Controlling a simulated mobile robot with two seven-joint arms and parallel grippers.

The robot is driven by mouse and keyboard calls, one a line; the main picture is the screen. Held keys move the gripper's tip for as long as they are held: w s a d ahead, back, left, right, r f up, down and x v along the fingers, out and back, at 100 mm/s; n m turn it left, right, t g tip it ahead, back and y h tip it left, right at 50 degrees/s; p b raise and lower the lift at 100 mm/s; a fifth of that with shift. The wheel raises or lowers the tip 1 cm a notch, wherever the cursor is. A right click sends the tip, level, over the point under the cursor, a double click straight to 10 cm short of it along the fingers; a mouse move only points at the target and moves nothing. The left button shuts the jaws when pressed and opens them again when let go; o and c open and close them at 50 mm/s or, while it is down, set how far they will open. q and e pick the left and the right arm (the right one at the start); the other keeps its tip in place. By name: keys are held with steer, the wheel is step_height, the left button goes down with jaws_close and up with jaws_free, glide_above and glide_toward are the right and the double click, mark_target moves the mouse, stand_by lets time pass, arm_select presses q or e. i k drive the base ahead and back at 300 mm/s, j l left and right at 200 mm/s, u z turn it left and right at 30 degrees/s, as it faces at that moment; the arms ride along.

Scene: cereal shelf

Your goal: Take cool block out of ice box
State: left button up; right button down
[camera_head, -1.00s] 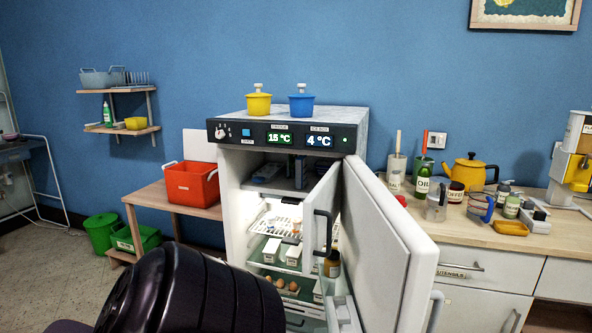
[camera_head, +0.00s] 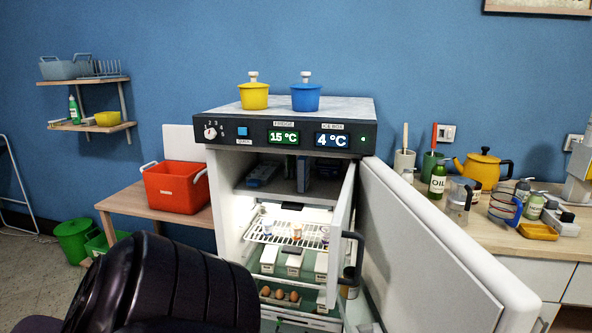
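The fridge stands in the middle with its large outer door (camera_head: 425,245) swung open to the right. The ice box (camera_head: 280,191) is the upper compartment, under the panel reading 4 °C. Its smaller inner door (camera_head: 341,215) stands open, seen nearly edge-on, with a dark handle. I cannot tell for sure which is the cool block. A dark arm link of mine fills the lower left; neither gripper is in view.
Below the ice box are a wire rack (camera_head: 288,233), white containers and brown eggs (camera_head: 279,295). Yellow (camera_head: 254,95) and blue (camera_head: 305,97) pots stand on the fridge. A red bin (camera_head: 175,190) sits left; a cluttered counter (camera_head: 490,235) lies right, behind the outer door.

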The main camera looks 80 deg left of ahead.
mark_target(302, 162)
steer(key=k+j, duration=0.1)
steer(key=j, duration=0.35)
steer(key=k+j, duration=0.1)
steer(key=j, duration=0.35)
steer(key=k+j, duration=0.1)
steer(key=j, duration=0.75)
steer(key=k, duration=0.05)
